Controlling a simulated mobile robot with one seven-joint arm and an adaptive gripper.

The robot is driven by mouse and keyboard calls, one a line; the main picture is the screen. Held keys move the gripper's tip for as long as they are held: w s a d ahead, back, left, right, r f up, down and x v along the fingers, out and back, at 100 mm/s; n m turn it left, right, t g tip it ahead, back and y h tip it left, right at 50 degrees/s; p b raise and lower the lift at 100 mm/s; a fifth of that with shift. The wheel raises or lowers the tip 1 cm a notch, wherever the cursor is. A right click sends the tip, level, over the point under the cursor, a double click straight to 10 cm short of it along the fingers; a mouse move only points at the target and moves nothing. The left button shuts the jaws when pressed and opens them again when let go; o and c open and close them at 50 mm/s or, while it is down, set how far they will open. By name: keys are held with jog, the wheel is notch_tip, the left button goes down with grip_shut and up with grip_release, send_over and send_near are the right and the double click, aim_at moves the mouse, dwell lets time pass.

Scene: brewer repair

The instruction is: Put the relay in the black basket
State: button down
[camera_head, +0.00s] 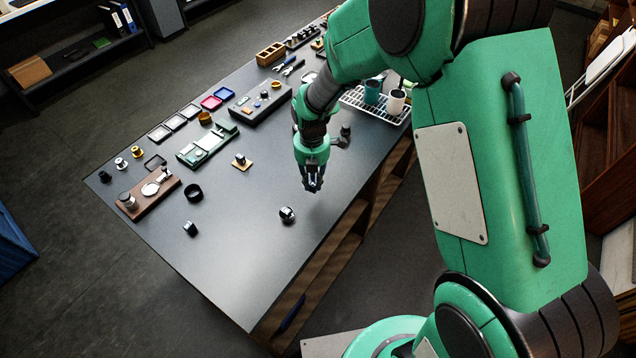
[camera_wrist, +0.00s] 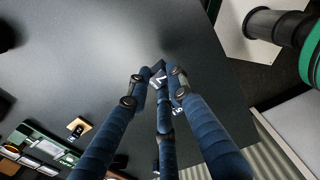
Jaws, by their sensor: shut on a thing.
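My gripper (camera_head: 312,184) hangs above the right part of the dark table, fingers pointing down. In the wrist view, its fingertips (camera_wrist: 160,77) are closed around a small dark piece with a white mark, which I take to be the relay (camera_wrist: 158,80). The fingers cover most of it. A black round open cup, apparently the black basket (camera_head: 193,192), stands on the table to the left of my gripper. In the wrist view, a dark shape at the left edge may be the same basket (camera_wrist: 6,36). My gripper is well apart from it.
Small dark parts stand on the near table, one below my gripper (camera_head: 287,214) and one near the basket (camera_head: 190,228). The near table is mostly clear.

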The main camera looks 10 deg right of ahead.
jog(key=w+a+r+p, duration=0.1)
jog(key=w+a+r, duration=0.1)
jog(key=w+a, duration=0.45)
notch_tip(320, 180, up, 4)
jog(key=m+p, duration=0.1)
jog(key=p, duration=0.2)
send_over(195, 194)
jog(key=shift+s+a+r, duration=0.1)
jog(key=shift+r, duration=0.05)
jog(key=shift+f, duration=0.2)
jog(key=shift+f+b, duration=2.05)
jog(key=shift+f, duration=3.25)
jog(key=c, duration=1.5)
grip_release()
